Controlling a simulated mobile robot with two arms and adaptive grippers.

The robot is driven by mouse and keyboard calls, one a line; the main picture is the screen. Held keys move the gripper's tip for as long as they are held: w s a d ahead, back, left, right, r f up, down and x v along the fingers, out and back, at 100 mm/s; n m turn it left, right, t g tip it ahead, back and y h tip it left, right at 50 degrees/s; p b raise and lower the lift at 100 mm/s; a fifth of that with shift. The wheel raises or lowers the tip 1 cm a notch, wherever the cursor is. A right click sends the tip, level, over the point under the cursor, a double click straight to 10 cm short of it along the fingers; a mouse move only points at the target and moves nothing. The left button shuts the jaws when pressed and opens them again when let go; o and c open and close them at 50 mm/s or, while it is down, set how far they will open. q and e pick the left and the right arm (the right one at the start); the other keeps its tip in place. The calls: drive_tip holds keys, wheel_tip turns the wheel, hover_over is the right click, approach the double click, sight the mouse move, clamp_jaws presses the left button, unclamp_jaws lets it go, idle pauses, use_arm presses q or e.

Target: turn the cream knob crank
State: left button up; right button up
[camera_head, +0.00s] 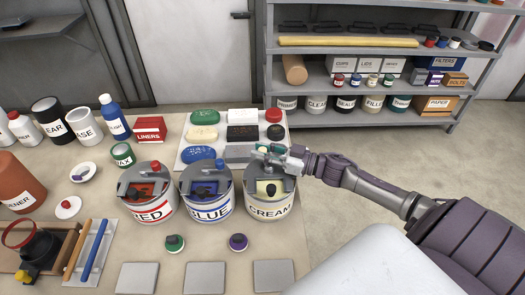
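The can labelled CREAM (269,208) stands at the right end of a row of three cans on the table. Its top is open, with cream material (262,186) and a dark rounded part (271,189) inside. A grey metal piece spans its back rim. My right gripper (272,155) reaches in from the right and is over that back rim. A small green patch shows at its fingertips. The fingers cover the spot where they meet the crank, so I cannot tell whether they grip it. My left gripper is not in view.
The RED can (148,207) and BLUE can (205,211) stand close on the left. Behind are a tray with coloured blocks (205,117). A green knob (175,243) and a purple knob (238,242) lie in front, before several grey plates. A loaded shelf (375,60) stands behind.

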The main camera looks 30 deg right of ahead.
clamp_jaws()
drive_tip(key=shift+w+a+f+n+g+y+b, duration=0.1)
drive_tip(key=shift+a+n+g+y+b, duration=0.05)
drive_tip(key=shift+n+g+y+b, duration=0.35)
drive_tip(key=shift+a+f+n+g+y+b, duration=0.1)
drive_tip(key=shift+a+n+g+y+b, duration=0.05)
drive_tip(key=shift+n+g+y+b, duration=0.35)
drive_tip(key=shift+a+r+n+g+y+b, duration=0.25)
drive_tip(key=shift+n+g+y+b, duration=0.25)
drive_tip(key=shift+g+y+b, duration=0.15)
drive_tip(key=o, duration=0.8)
unclamp_jaws()
drive_tip(key=shift+o, duration=0.2)
